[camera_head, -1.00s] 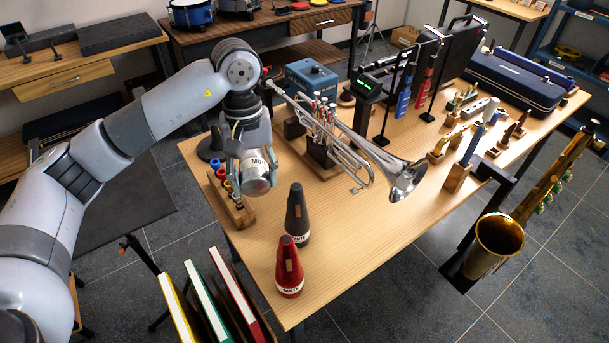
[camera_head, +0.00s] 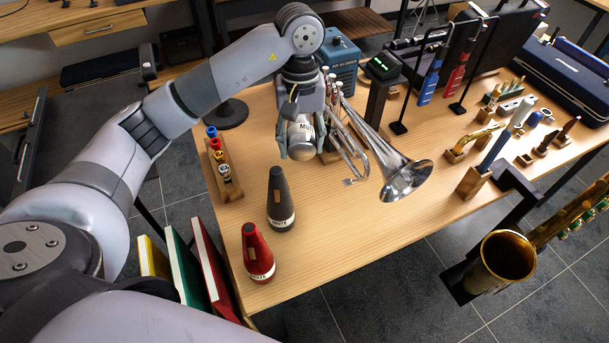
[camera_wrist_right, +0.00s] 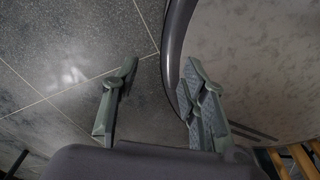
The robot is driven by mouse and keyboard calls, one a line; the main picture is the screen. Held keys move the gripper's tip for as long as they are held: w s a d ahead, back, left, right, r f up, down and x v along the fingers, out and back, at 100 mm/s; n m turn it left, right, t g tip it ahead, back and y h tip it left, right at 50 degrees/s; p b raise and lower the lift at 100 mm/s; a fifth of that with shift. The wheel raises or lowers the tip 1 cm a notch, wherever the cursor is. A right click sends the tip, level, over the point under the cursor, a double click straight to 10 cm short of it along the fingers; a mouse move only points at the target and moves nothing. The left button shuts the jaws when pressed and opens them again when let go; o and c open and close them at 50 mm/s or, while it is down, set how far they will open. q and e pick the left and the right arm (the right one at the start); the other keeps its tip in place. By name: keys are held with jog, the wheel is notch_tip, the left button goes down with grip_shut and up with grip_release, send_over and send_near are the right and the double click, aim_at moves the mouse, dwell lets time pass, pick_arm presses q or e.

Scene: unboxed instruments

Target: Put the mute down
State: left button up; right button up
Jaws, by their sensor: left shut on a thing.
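My left gripper (camera_head: 300,147) is shut on a silver mute (camera_head: 301,138) marked with dark lettering. It holds the mute between its fingers, in front of the trumpet (camera_head: 385,172) and beyond the dark grey mute. I cannot tell how high the held mute is above the table. The dark grey mute (camera_head: 279,200) and a red mute (camera_head: 257,254) stand upright near the table's front left edge. In the right wrist view my right gripper (camera_wrist_right: 161,72) is open and empty, with grey floor between its fingers.
The wooden table (camera_head: 350,245) is bare to the right of the standing mutes. A rack of small coloured mouthpieces (camera_head: 222,168) stands at the left edge. A saxophone (camera_head: 509,258) stands off the right edge. Coloured binders (camera_head: 187,264) stand below the table at left.

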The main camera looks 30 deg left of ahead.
aim_at(302, 158)
pick_arm(q)
notch_tip(302, 158, down, 5)
notch_tip(302, 158, down, 4)
jog(key=shift+d+f+p, duration=0.1)
jog(key=shift+f+p, duration=0.15)
jog(key=shift+p, duration=0.25)
jog(key=shift+f, duration=0.5)
notch_tip(302, 158, down, 4)
jog(key=shift+w+r, duration=0.1)
pick_arm(e)
jog(key=shift+s+a+r, duration=0.15)
jog(key=shift+a+r, duration=0.1)
jog(key=shift+r, duration=0.4)
jog(key=shift+f, duration=0.1)
pick_arm(q)
jog(key=shift+f, duration=0.25)
jog(key=o, duration=1.1)
jog(key=shift+r, duration=0.1)
jog(key=shift+c, duration=0.2)
pick_arm(e)
jog(key=shift+a+f, duration=0.1)
